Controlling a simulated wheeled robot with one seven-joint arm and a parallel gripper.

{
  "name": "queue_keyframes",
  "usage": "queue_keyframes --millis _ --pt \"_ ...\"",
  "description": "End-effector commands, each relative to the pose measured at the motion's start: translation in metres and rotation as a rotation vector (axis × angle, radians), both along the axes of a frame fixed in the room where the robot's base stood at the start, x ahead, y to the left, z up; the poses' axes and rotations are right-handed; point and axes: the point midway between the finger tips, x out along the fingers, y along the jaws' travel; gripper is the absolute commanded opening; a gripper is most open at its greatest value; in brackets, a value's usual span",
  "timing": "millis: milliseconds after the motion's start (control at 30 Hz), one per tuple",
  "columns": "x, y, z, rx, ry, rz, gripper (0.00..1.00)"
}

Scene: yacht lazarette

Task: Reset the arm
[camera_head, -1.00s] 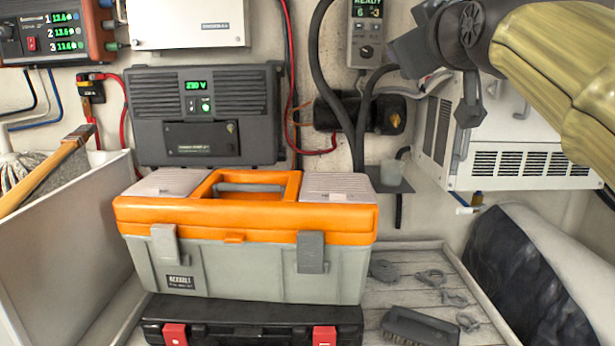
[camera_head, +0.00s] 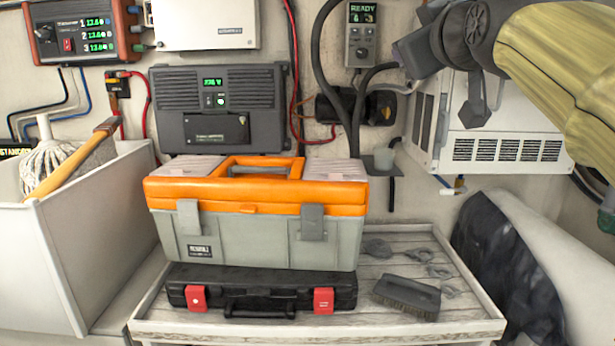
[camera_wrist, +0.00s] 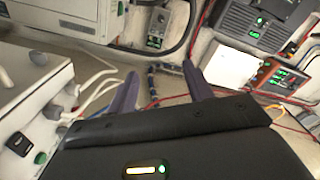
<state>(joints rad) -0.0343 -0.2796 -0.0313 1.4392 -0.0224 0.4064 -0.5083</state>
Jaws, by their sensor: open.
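My gripper shows in the wrist view (camera_wrist: 160,95), with its two dark fingers spread apart and nothing between them. Beyond the fingers are the wall, cables and mounted devices. In the head view my arm, with a yellow-green sleeve and dark grey wrist parts, is raised at the upper right, in front of the white vented box (camera_head: 480,130). The fingertips are hard to make out in the head view.
A brush (camera_head: 406,295) and small grey pieces lie right. A white bin (camera_head: 85,240) holds a mop (camera_head: 50,165).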

Motion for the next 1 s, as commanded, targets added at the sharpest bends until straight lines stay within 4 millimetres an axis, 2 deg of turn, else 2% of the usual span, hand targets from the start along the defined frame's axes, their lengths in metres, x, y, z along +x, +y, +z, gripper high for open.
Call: queue_keyframes --millis 100,367,567,667,767,867,1000 --pt "0.0 0.001 0.0 0.0 0.0 0.002 0.51" --pt "0.019 0.003 -0.04 0.029 0.084 0.004 0.51" --pt "0.035 0.006 -0.084 0.063 0.173 0.005 0.51" --pt "0.043 0.006 -0.113 0.084 0.23 0.001 0.51" --pt "0.052 0.007 -0.151 0.111 0.307 -0.005 0.51" --pt "0.058 0.006 -0.203 0.148 0.408 -0.022 0.51" --pt "0.056 0.002 -0.289 0.212 0.579 -0.061 0.51"
